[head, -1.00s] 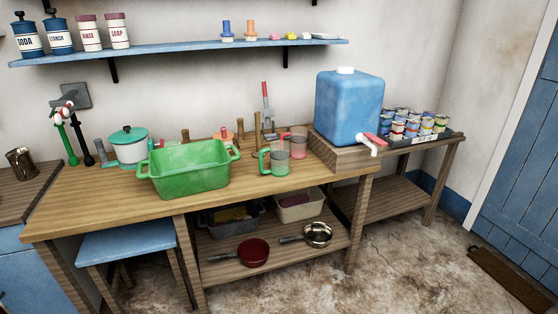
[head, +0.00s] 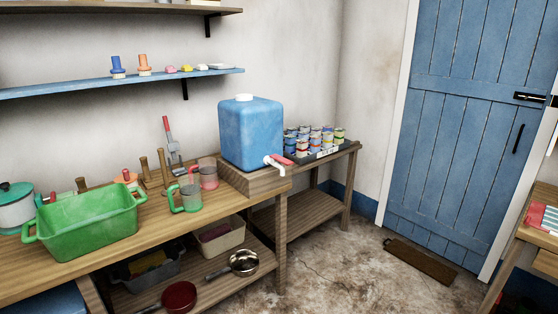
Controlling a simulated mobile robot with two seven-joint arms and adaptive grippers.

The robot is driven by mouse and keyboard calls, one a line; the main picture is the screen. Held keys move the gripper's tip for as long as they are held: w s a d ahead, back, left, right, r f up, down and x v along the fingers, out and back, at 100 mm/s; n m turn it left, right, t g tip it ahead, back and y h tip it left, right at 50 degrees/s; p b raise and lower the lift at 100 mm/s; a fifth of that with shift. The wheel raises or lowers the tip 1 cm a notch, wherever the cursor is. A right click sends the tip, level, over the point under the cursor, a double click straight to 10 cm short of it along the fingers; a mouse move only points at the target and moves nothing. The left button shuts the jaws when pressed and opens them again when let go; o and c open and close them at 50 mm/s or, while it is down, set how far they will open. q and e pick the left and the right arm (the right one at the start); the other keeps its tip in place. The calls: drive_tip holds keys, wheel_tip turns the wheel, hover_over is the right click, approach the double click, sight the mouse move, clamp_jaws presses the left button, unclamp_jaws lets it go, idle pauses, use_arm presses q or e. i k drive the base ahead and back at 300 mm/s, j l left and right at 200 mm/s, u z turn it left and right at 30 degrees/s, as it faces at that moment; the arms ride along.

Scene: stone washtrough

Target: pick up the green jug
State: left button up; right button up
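The green jug (head: 188,198) stands upright on the wooden bench (head: 120,238) in the head view. It looks clear-bodied with a green handle on its left side. A similar jug with a red or pink handle (head: 208,175) stands just behind it to the right, close by. The green basin (head: 88,222) sits to its left, with a gap between them. Neither of my grippers shows in the head view.
A blue water container (head: 251,133) with a tap sits on a wooden block right of the jugs. Wooden-handled tools (head: 146,170) stand behind. Pans (head: 243,263) and tubs lie on the shelf below. Open floor (head: 345,262) lies between the bench and the blue door (head: 458,130).

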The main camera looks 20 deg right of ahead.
sight(189, 185)
drive_tip(key=i+l+u, duration=0.1)
drive_tip(key=i+l, duration=0.15)
drive_tip(key=i+l+u, duration=0.1)
drive_tip(key=l, duration=0.35)
drive_tip(key=i+l, duration=0.3)
drive_tip(key=i+l+u, duration=0.15)
drive_tip(key=l, duration=0.35)
drive_tip(key=i+l+u, duration=0.1)
drive_tip(key=i+l, duration=0.15)
drive_tip(key=l, duration=0.15)
